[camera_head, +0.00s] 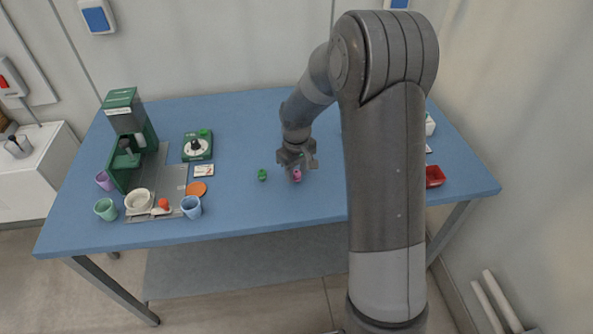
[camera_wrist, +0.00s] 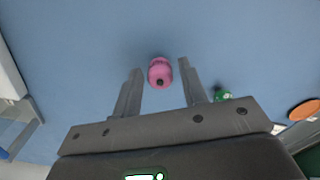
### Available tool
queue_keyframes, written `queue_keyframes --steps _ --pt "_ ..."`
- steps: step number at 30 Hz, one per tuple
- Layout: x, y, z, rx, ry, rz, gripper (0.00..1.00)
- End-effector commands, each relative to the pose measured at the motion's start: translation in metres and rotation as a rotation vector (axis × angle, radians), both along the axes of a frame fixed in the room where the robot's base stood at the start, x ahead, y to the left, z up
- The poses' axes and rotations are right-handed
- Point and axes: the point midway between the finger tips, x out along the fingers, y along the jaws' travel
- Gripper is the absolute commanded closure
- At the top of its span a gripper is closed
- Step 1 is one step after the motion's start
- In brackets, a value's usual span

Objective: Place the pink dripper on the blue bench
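The pink dripper (camera_head: 297,175) is at the middle of the blue bench (camera_head: 240,215), directly below my gripper (camera_head: 298,167). It appears to stand on the bench top. In the wrist view, the pink dripper (camera_wrist: 160,73) lies between the two fingertips of my gripper (camera_wrist: 160,68), with a narrow gap on each side. The fingers are open and do not appear to touch it. A similar green dripper (camera_head: 262,175) stands a little to the left, and it also shows in the wrist view (camera_wrist: 222,95).
Left on the bench are a green coffee machine (camera_head: 122,110), a grey mat (camera_head: 170,185), cups such as the blue one (camera_head: 191,207), an orange disc (camera_head: 196,188) and a green-based scale (camera_head: 197,146). A red tray (camera_head: 434,176) is at right. The front middle is clear.

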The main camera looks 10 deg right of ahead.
Motion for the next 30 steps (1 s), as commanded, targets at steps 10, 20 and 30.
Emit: queue_keyframes --steps 10,20,30 --pt "0.0 0.0 0.003 0.0 -0.001 0.0 0.55" --pt "0.001 0.0 0.059 0.001 -0.005 -0.001 0.55" --pt "0.0 0.0 0.116 0.0 -0.002 0.0 0.55"
